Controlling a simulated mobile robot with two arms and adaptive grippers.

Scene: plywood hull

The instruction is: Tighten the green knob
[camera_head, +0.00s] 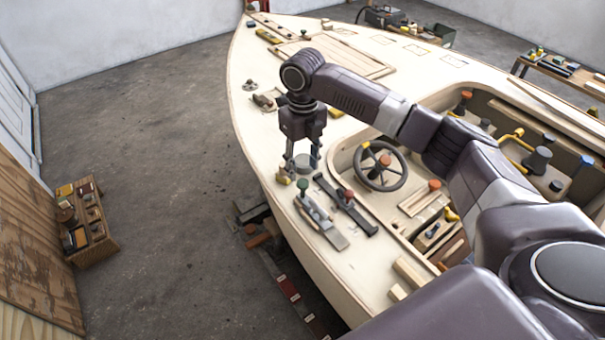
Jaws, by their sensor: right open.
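The green knob (302,184) sits on top of a small lever on a grey metal plate (326,226), on the pale deck near the hull's edge. My right gripper (303,164) comes down from above, its two fingers apart. In the picture its fingertips are just above the green knob, and I cannot tell whether they touch anything. A grey round part (304,160) shows between the fingers. My left gripper is not in view.
A red-knobbed lever (347,195) stands close to the right of the green one. A steering wheel (380,166) is farther right, by the open cockpit. The deck's left edge drops to the floor.

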